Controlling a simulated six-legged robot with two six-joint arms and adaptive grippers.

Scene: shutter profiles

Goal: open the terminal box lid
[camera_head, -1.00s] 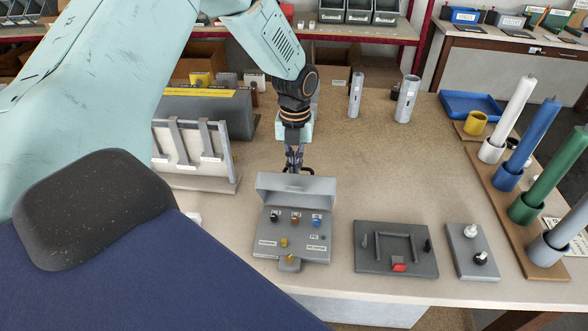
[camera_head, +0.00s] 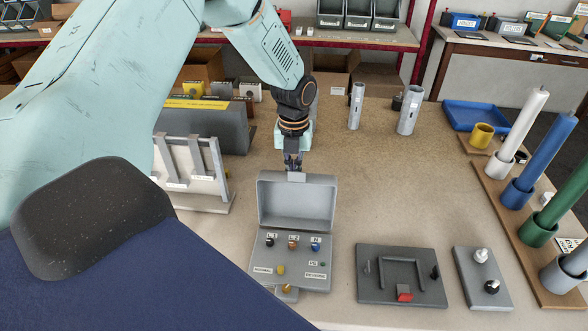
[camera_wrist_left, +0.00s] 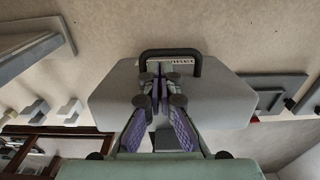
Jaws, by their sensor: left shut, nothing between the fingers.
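The grey terminal box (camera_head: 292,278) stands on the bench with its lid (camera_head: 297,203) raised at the back, its hollow inner side facing the head camera. Inside are terminals labelled L1, L2 and N and a yellow knob (camera_head: 281,269). My left gripper (camera_head: 294,167) is shut and empty at the lid's far upper edge. In the left wrist view the shut fingers (camera_wrist_left: 159,88) are over the lid's outer face (camera_wrist_left: 222,97), close to its black handle (camera_wrist_left: 170,53). Whether they touch it I cannot tell. My right gripper is not in view.
A grey plate with a red block (camera_head: 404,292) and a smaller plate with two knobs (camera_head: 484,280) lie to the right. A rack of coloured cylinders (camera_head: 536,200) stands at the right edge. A white-panelled stand (camera_head: 192,171) is left of the lid. Bench behind the small plates is clear.

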